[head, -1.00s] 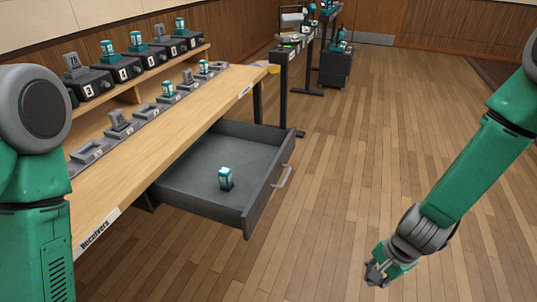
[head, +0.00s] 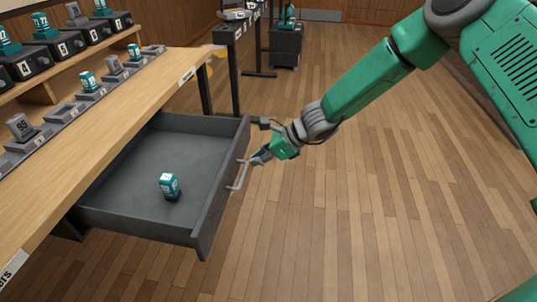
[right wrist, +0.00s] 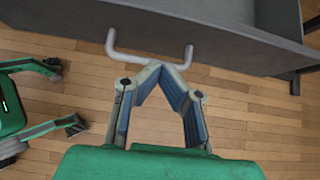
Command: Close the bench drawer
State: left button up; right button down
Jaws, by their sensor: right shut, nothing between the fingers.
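The grey bench drawer (head: 150,150) is pulled out from under the wooden bench top. A small teal and white block (head: 169,186) stands inside it. The drawer's light grey bar handle (head: 236,180) is on its front; it also shows in the right wrist view (right wrist: 122,54). My right gripper (head: 257,159) is shut and empty, with its tips right at the handle. In the right wrist view the fingertips (right wrist: 160,66) meet just at the handle's bar; I cannot tell if they touch it. My left gripper is not in view.
The bench top (head: 130,98) holds a row of grey receivers, some with teal or grey blocks. A dark stand (head: 228,70) is beyond the drawer. The wooden floor to the right is open.

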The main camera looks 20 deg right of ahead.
aim_at(232, 164)
jog(key=w+a, duration=0.1)
jog(key=w+a+f, duration=0.1)
jog(key=a, duration=0.1)
jog(key=shift+w+a+f+b, duration=0.1)
jog(key=shift+w+f+b, duration=0.1)
jog(key=shift+b, duration=0.1)
jog(key=shift+w+a, duration=0.3)
jog(key=shift+a, duration=0.2)
jog(key=shift+r, duration=0.1)
